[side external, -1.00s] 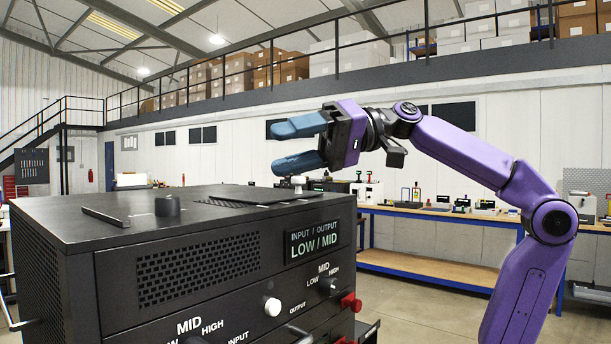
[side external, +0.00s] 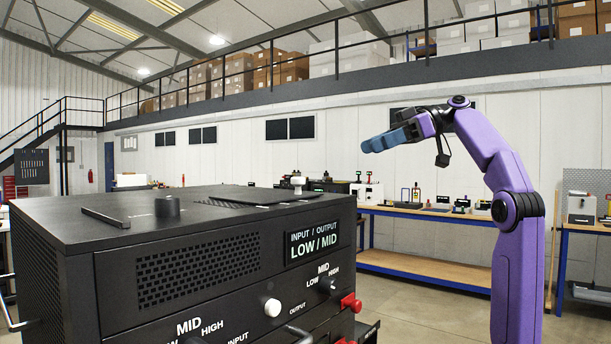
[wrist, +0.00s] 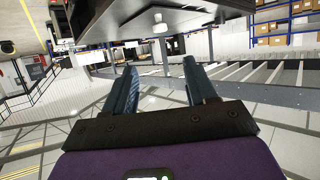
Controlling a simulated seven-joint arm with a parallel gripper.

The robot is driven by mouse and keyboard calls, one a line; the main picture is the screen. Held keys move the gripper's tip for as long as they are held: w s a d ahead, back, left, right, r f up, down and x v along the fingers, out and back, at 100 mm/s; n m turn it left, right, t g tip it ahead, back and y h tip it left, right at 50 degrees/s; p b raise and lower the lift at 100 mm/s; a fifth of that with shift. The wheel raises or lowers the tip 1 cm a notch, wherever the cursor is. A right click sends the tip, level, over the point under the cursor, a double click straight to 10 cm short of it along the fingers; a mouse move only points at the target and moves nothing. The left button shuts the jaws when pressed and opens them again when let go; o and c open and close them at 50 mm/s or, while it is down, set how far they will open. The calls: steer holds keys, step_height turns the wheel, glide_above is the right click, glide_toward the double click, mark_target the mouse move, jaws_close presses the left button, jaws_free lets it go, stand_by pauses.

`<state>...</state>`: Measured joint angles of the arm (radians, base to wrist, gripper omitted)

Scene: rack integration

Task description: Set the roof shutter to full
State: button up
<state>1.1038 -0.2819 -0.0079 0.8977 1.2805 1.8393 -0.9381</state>
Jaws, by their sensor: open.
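The black cabinet (side external: 75,225) stands at the lower left in the side view. On its roof lies a dark, thin slatted panel (side external: 245,195), which looks like the roof shutter. A white knob (side external: 297,182) stands up near the panel's right end; a white knob also shows in the wrist view (wrist: 160,27). The shutter's exact opening is hard to tell at this low angle. My gripper (side external: 372,143) is above and to the right of the cabinet, apart from it. Its blue fingers stand apart with nothing between them in the wrist view (wrist: 160,85).
The cabinet front has a LOW / MID display (side external: 314,246), a white knob (side external: 272,307) and red knobs (side external: 350,302). A workbench (side external: 440,215) stands behind. Air above the roof is clear.

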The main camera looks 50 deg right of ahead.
steer(key=x, duration=1.6)
steer(key=shift+w+a+f, duration=0.15)
steer(key=shift+a+f, duration=0.05)
